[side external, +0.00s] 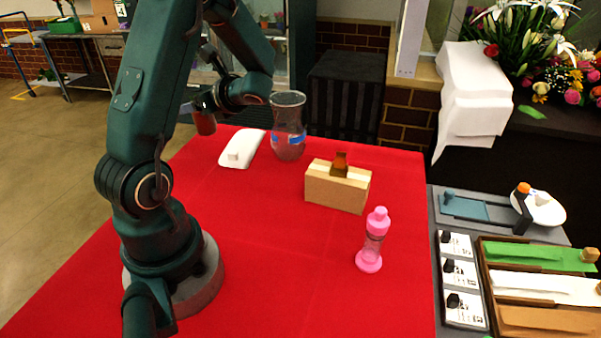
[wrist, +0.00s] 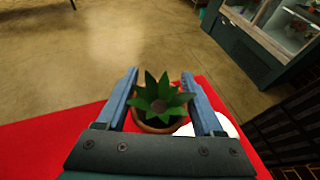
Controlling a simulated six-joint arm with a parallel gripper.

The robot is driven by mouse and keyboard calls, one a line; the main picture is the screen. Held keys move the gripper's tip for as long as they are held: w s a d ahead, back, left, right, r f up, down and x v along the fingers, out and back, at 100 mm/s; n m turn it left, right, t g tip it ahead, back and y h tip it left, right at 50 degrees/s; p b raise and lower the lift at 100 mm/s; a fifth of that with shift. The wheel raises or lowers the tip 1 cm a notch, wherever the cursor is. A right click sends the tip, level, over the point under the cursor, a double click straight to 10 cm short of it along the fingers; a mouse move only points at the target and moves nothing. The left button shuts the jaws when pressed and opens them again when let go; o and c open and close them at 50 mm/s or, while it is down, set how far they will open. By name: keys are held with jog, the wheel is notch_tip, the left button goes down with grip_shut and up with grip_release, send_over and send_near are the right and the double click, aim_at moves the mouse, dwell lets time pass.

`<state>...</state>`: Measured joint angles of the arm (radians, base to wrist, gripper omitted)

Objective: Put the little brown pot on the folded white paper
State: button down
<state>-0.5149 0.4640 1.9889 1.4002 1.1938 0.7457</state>
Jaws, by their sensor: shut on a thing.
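The little brown pot (side external: 205,124) hangs in my gripper (side external: 204,105), above the far left edge of the red table in the side view. In the wrist view the pot (wrist: 148,129) with a green spiky plant (wrist: 160,98) sits between the two blue fingers of my gripper (wrist: 160,92), which are shut on it. The folded white paper (side external: 249,143) lies on the table, lower and to the right of the pot in the side view. In the wrist view the paper (wrist: 227,126) shows partly behind the right finger.
A glass vase with blue tape (side external: 289,143) stands right of the paper. A cardboard box (side external: 335,193) with a brown bottle (side external: 340,164) and a pink bottle (side external: 373,243) stand farther right. Bare red cloth (side external: 270,265) lies in front.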

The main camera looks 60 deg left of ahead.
jog(key=shift+w+f, duration=0.7)
jog(key=shift+f, duration=0.4)
jog(key=shift+w+f, duration=0.75)
jog(key=shift+f, duration=0.3)
jog(key=shift+w+f, duration=0.7)
jog(key=shift+f, duration=0.4)
jog(key=shift+f, duration=0.15)
grip_release()
